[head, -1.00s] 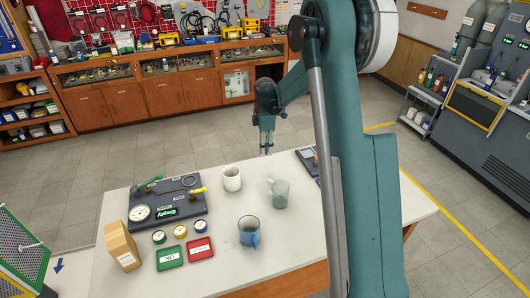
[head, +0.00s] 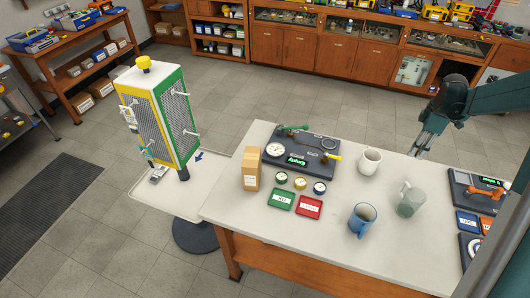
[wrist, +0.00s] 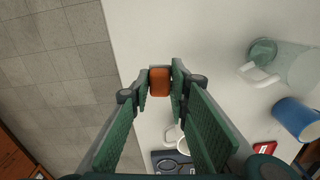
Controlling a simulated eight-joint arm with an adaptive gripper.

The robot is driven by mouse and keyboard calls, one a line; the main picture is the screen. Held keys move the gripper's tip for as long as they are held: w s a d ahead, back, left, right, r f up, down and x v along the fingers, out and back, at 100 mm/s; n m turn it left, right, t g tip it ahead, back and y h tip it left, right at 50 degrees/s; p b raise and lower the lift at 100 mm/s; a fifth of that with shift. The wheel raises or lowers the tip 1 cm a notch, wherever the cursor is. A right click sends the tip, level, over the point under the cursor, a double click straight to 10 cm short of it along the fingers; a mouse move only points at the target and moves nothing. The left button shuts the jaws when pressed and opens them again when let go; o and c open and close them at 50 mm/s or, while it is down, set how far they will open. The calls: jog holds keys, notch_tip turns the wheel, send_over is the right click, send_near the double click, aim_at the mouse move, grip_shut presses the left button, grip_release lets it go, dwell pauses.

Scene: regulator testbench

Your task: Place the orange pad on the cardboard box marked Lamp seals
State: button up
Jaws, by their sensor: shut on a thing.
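My gripper (wrist: 160,83) is shut on the orange pad (wrist: 160,82), held between its fingertips in the wrist view. In the head view, my gripper (head: 419,152) hangs by the far edge of the white table, right of the white mug; the pad cannot be made out there. A tall cardboard box (head: 251,169) with a white label stands at the table's left end. Smaller cardboard boxes (head: 81,103) lie under the wooden bench at far left. The labels are too small to read, so I cannot tell which is marked Lamp seals.
A yellow-green pegboard tower (head: 160,112) stands left. The table's front middle is clear.

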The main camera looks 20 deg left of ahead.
jog(key=s+a+r+p, duration=0.1)
jog(key=a+r, duration=0.1)
jog(key=a, duration=0.7)
jog(key=s+a+r+p, duration=0.1)
jog(key=a+r, duration=0.1)
jog(key=a, duration=0.8)
notch_tip(320, 180, up, 11)
jog(key=n+p, duration=0.2)
jog(key=p, duration=0.2)
send_over(252, 156)
jog(key=shift+s+r, duration=0.1)
jog(key=shift+f, duration=2.95)
jog(key=shift+f, duration=0.1)
jog(key=shift+f+p, duration=0.3)
jog(key=shift+f, duration=1.65)
